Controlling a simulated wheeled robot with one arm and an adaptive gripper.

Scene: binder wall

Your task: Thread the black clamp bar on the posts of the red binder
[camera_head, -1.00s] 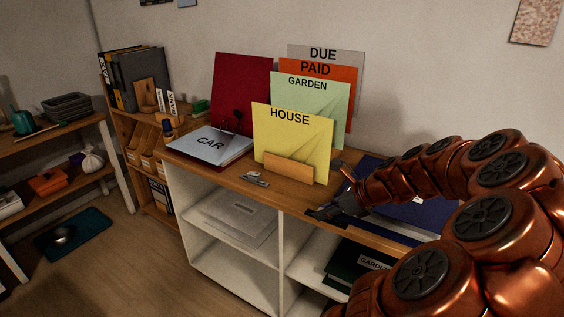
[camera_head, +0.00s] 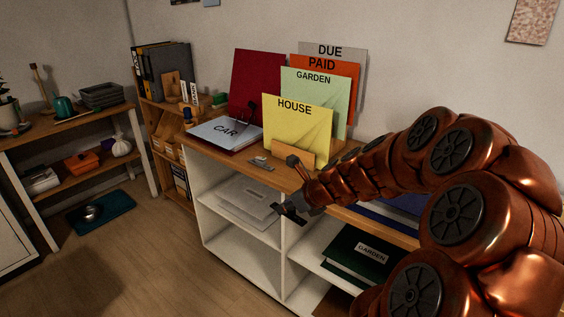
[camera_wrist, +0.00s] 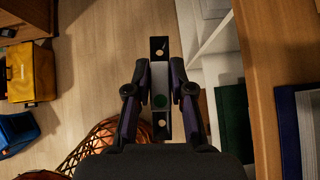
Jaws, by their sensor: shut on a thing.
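The red binder (camera_head: 258,82) stands open on the cabinet top, its cover upright against the wall. White CAR sheets (camera_head: 222,131) lie in it, and its posts (camera_head: 246,110) show small and dark near the cover. My gripper (camera_wrist: 159,90) is shut on the black clamp bar (camera_wrist: 161,122). In the wrist view the bar runs lengthwise between the fingers, with a hole near each end and a green dot on its grey middle. In the head view my gripper (camera_head: 289,204) holds it in front of the cabinet's front edge, right of and below the binder, apart from it.
The yellow HOUSE folder (camera_head: 296,125) and other upright folders stand in a wooden holder (camera_head: 292,155) right of the binder. A small metal piece (camera_head: 262,163) lies on the cabinet top (camera_head: 225,158). Open floor (camera_head: 165,260) lies left of the cabinet.

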